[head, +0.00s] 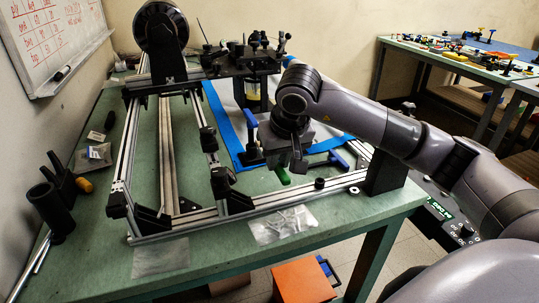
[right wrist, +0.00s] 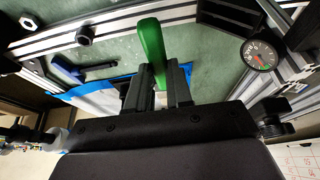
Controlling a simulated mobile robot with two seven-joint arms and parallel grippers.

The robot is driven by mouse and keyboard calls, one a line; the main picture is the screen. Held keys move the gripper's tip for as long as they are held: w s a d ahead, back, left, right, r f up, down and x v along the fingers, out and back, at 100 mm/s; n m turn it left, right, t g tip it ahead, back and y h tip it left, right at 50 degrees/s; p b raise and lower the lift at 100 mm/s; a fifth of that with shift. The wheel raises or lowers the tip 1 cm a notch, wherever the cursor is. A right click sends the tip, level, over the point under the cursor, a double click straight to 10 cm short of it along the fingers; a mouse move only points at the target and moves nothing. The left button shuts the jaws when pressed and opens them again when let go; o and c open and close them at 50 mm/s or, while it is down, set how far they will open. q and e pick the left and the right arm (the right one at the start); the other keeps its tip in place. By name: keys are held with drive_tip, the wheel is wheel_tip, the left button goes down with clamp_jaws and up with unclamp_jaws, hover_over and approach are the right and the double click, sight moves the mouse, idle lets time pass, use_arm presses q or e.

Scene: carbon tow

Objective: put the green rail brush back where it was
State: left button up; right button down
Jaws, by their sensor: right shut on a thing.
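The green rail brush (right wrist: 152,52) is held between the two dark fingers of my right gripper (right wrist: 158,88); its green, bar-shaped part sticks out past the fingertips in the right wrist view. In the head view only a small green end of the brush (head: 283,176) shows under my right gripper (head: 287,163), which points down over the green bench inside the aluminium frame. The rest of the brush is hidden by the gripper. Whether the brush touches the bench is hard to tell. My left gripper is in neither view.
The aluminium rail frame (head: 168,222) surrounds the spot, with its front rail close by. Blue-handled tools (head: 339,160) lie to the right. A clear bag (head: 283,224) and a black knob (head: 319,184) are near the front. A dial gauge (right wrist: 259,54) shows in the right wrist view.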

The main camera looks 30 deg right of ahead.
drive_tip(key=w, duration=0.2)
drive_tip(key=w+d, duration=0.1)
drive_tip(key=w, duration=0.2)
drive_tip(key=shift+w+d, duration=0.1)
drive_tip(key=shift+w, duration=0.05)
drive_tip(key=shift+f+p, duration=0.3)
drive_tip(key=shift+f, duration=1.5)
drive_tip(key=shift+f+b, duration=0.4)
drive_tip(key=shift+f, duration=0.15)
drive_tip(key=c, duration=1)
unclamp_jaws()
